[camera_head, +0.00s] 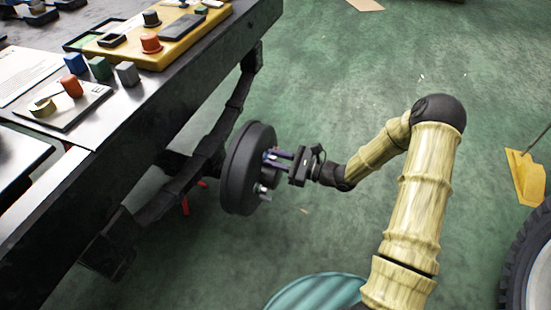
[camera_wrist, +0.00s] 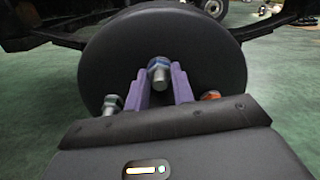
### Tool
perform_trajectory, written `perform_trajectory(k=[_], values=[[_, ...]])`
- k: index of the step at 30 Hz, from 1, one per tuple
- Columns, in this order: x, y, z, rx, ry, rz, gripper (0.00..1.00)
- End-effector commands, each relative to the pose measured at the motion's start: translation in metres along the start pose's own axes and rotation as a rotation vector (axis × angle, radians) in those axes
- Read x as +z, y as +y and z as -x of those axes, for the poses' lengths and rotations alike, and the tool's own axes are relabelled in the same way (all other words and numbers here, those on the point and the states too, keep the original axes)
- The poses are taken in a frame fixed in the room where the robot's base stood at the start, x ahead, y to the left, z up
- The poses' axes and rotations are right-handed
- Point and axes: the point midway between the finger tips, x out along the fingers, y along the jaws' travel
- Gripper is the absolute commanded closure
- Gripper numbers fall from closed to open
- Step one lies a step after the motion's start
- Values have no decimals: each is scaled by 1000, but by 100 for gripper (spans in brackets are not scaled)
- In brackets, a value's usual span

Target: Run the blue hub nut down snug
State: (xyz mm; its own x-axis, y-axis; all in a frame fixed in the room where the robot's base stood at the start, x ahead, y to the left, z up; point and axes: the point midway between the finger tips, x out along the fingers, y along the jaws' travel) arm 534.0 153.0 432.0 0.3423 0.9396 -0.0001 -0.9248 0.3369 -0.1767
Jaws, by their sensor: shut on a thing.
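The blue hub nut (camera_wrist: 157,61) sits on a grey stud (camera_wrist: 159,76) on the face of a dark round hub drum (camera_head: 238,170). My gripper (camera_wrist: 161,79) has its two purple fingers on either side of this nut and stud, shut on the nut. In the head view my gripper (camera_head: 275,156) reaches the drum's face from the right. In the wrist view a second stud with a bluish-grey nut (camera_wrist: 112,103) shows at lower left, and an orange nut (camera_wrist: 210,95) at lower right, partly hidden. Whether the blue nut touches the drum face cannot be told.
A dark workbench-like chassis top (camera_head: 150,100) with coloured blocks and a yellow tray (camera_head: 165,52) is at left. A teal round thing (camera_head: 318,292) stands below my arm. A tyre (camera_head: 528,265) and a yellow piece (camera_head: 525,178) are at right. The green floor between is clear.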

Motion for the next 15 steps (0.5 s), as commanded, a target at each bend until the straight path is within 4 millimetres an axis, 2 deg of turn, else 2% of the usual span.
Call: perform_trajectory(k=[15], values=[[5, -1, -2, 0, -1, -106, 98]])
